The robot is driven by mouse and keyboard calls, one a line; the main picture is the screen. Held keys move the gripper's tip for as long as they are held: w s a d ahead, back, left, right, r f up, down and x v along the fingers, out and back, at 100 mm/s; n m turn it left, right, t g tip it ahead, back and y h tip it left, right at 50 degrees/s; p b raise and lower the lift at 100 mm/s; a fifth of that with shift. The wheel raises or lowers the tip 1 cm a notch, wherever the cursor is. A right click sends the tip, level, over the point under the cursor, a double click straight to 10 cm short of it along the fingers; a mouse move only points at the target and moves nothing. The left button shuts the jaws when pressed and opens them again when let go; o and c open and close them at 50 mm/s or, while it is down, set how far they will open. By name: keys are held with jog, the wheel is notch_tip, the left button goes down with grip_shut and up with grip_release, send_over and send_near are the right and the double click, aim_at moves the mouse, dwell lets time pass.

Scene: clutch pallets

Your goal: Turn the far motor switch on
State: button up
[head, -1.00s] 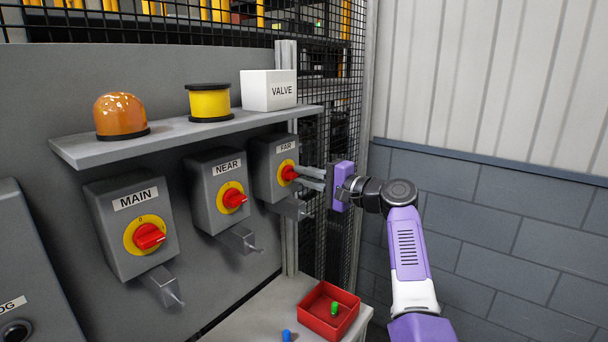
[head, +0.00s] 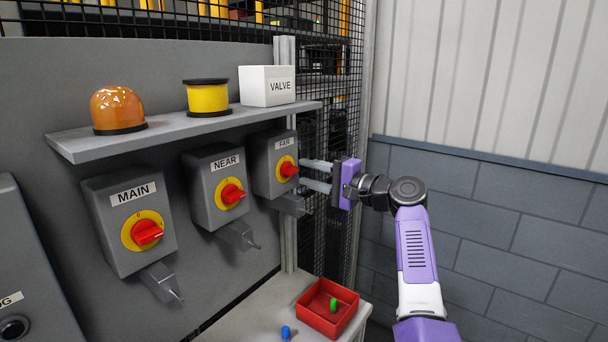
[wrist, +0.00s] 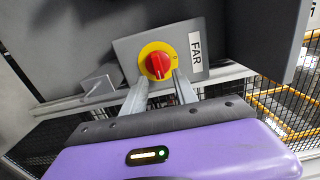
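The far motor switch box (head: 270,155), labelled FAR, is the rightmost of the three grey boxes. Its red knob (head: 288,169) sits on a yellow disc; in the wrist view the red knob (wrist: 156,65) has its grip running roughly up and down the picture, and a 0 mark lies to its right. My gripper (head: 304,174) is to the right of the knob, its two fingers apart and aimed at it. In the wrist view the fingertips of my gripper (wrist: 159,80) lie either side of the knob's lower part, with visible gaps; contact is not seen.
The NEAR box (head: 212,200) and MAIN box (head: 128,235) stand to the left with similar red knobs. A shelf (head: 180,135) above holds an orange beacon, a yellow spool and a VALVE box. A red tray (head: 345,325) stands below. Mesh fencing is behind my gripper.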

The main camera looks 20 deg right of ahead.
jog(key=b+v, duration=0.1)
jog(key=v, duration=0.5)
dwell(0.3)
